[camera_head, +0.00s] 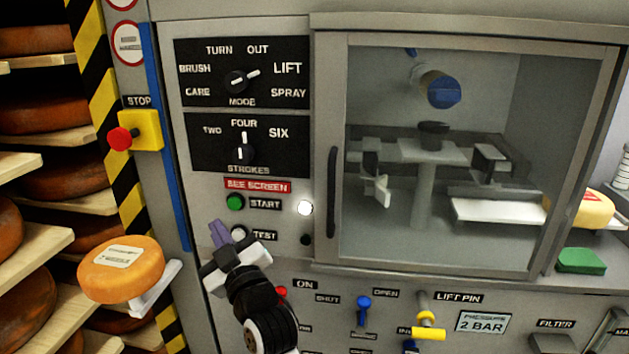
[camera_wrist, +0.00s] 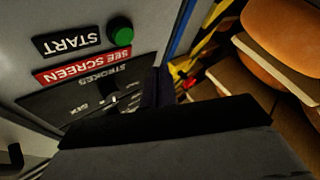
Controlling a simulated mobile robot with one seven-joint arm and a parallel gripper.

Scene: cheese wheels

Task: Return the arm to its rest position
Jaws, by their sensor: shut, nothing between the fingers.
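My gripper (camera_head: 219,233) is in front of the machine's control panel in the head view, just left of the TEST button (camera_head: 239,233) and below the green START button (camera_head: 235,202). Its dark purple fingers are shut with nothing between them. In the wrist view the fingers (camera_wrist: 158,84) point toward the panel's left edge, with the green button (camera_wrist: 121,35) close by. My arm comes up from the bottom of the head view. I cannot tell the exact gap between the fingertips and the panel.
Wooden shelves with orange cheese wheels (camera_head: 38,116) stand at the left. A labelled wheel (camera_head: 121,268) rests on a pale bracket near my arm. A red stop button (camera_head: 120,138), a glass-fronted door (camera_head: 440,230) with a dark handle, and a blue lever (camera_head: 363,304) stick out around the panel.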

